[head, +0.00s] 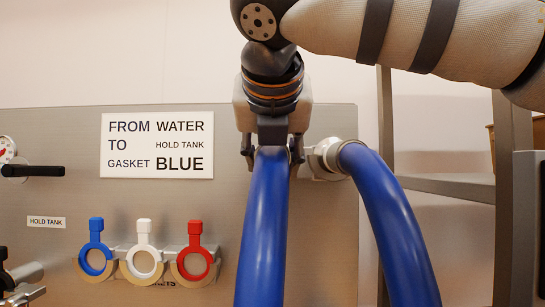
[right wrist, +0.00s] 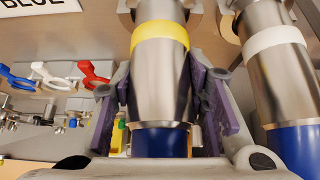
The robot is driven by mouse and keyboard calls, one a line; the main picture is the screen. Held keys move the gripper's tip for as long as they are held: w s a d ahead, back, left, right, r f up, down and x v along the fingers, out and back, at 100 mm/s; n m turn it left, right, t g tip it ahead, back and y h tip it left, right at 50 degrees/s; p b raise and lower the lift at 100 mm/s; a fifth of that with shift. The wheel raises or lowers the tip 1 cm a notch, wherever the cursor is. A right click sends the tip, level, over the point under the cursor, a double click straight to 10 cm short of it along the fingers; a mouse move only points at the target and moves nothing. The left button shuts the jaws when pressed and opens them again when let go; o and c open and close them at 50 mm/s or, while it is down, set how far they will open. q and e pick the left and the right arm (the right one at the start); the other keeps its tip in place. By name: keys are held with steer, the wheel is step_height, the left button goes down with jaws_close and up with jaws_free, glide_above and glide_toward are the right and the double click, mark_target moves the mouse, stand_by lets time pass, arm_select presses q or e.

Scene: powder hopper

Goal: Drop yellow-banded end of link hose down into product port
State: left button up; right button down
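The link hose (head: 262,225) is blue and hangs from my right gripper (head: 272,152) in front of the panel. In the right wrist view its steel end carries a yellow band (right wrist: 160,36). The purple finger pads of my right gripper (right wrist: 160,88) are shut on the steel end (right wrist: 158,80), below the band. A steel port (right wrist: 162,8) lies directly beyond the yellow-banded end; I cannot tell whether the end is inside it or just in front. A second blue hose length (head: 392,225) has a white-banded end (right wrist: 273,40) at a steel fitting (head: 326,158). My left gripper is not in view.
Blue (head: 96,248), white (head: 144,248) and red (head: 194,250) gaskets hang on a rack. A black-handled gauge fitting (head: 33,171) is at the left edge. A metal frame (head: 440,187) stands at the right.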

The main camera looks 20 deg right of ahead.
steer(key=shift+r, duration=2.75)
steer(key=s+a, duration=0.2)
steer(key=s, duration=0.6)
steer(key=shift+s+a, duration=0.2)
steer(key=shift+s, duration=0.15)
steer(key=shift+f, duration=0.1)
